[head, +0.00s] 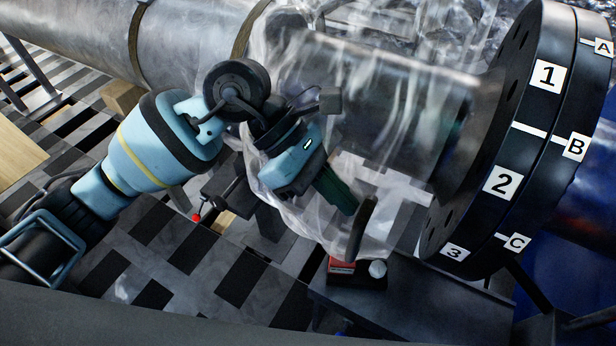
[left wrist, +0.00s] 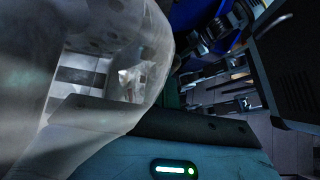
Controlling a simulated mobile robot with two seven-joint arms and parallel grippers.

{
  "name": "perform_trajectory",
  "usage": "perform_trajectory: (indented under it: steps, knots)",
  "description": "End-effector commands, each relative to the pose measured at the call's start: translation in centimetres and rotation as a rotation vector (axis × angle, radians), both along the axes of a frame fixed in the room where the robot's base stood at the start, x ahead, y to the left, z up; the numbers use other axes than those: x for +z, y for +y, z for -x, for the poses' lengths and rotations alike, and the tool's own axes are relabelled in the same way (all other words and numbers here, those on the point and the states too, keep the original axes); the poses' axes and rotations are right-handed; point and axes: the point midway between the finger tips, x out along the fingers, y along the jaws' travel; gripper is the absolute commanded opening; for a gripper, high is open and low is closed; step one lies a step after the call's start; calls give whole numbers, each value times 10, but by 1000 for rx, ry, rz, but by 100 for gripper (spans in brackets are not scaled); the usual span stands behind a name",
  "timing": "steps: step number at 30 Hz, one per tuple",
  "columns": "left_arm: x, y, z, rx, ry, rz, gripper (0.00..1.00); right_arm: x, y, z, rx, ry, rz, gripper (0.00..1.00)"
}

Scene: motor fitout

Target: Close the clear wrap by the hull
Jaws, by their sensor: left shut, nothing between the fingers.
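The clear wrap (head: 395,115) is a translucent film around the grey shaft, beside the large black flange. Its lower part hangs down in loose folds. My left gripper (head: 343,200) is shut and empty at the hanging lower part of the wrap, below the shaft. I cannot tell whether its fingers touch the film. In the left wrist view the wrap (left wrist: 110,85) fills the left side, close to the gripper body. The wrap's far side and any closure on it are hidden. My right gripper is in neither view.
The black flange (head: 500,185), labelled with numbers and letters, stands at the right. A dark bench (head: 415,300) below carries a small red and black device (head: 345,272) with an upright dark piece. A pipe (head: 185,40) runs to upper left. Checkered floor lies below.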

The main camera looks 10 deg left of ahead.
Motion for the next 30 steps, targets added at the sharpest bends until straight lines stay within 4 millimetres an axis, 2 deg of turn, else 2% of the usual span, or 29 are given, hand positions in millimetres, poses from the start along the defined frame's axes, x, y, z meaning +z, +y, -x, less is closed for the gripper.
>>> perform_trajectory:
  steps: [1, 6, 12, 18, 30]
  knots:
    - [2, -17, 9, -11, -2, 5, 0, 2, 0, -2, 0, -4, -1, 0]
    - [2, -56, 25, -8, -2, 4, 0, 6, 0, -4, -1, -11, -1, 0]
    - [2, -87, 37, -5, 0, 2, 0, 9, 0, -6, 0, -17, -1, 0]
    - [1, -100, 42, -3, 1, 2, 0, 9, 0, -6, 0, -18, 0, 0]
    - [0, -104, 44, -5, 2, 4, 0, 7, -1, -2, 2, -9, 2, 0]
